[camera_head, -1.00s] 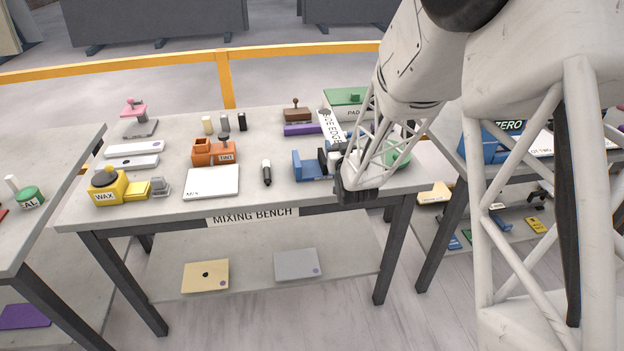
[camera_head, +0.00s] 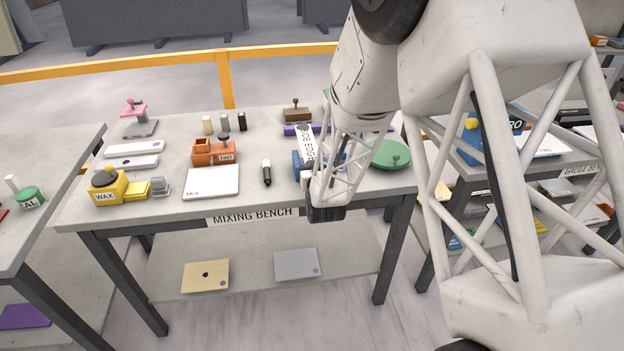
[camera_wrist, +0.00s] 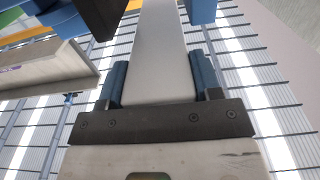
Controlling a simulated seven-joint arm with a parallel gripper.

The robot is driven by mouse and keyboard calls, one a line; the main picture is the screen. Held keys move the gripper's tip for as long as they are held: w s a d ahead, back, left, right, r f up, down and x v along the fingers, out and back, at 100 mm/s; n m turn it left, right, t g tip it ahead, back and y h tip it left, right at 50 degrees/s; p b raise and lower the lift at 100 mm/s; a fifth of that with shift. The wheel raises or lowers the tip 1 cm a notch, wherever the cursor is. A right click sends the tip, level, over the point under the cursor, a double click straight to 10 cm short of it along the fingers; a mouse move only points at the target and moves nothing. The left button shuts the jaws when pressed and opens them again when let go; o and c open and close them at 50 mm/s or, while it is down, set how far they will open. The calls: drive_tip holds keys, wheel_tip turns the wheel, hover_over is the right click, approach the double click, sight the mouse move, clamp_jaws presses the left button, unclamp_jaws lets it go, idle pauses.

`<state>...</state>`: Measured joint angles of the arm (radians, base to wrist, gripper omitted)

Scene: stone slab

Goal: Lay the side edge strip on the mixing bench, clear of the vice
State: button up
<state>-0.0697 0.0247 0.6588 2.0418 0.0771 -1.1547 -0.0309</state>
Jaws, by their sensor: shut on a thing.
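The side edge strip (camera_head: 306,145) is a long white bar with dark lettering. In the wrist view, the strip (camera_wrist: 162,55) runs away from my gripper, between its blue-padded fingers. My gripper (camera_head: 325,196) is shut on the near end of the strip, at the front right edge of the mixing bench (camera_head: 255,148). The blue vice (camera_head: 297,170) stands just left of and behind my gripper, largely hidden by it. In the head view the strip overlaps the vice; I cannot tell whether they touch.
Bare bench lies left of the strip.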

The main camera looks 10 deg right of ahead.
drive_tip(key=shift+f, duration=0.85)
drive_tip(key=shift+f, duration=0.1)
drive_tip(key=shift+f, duration=1.7)
drive_tip(key=shift+a+f, duration=0.15)
drive_tip(key=shift+a, duration=0.05)
drive_tip(key=o, duration=1.2)
drive_tip(key=shift+f, duration=0.25)
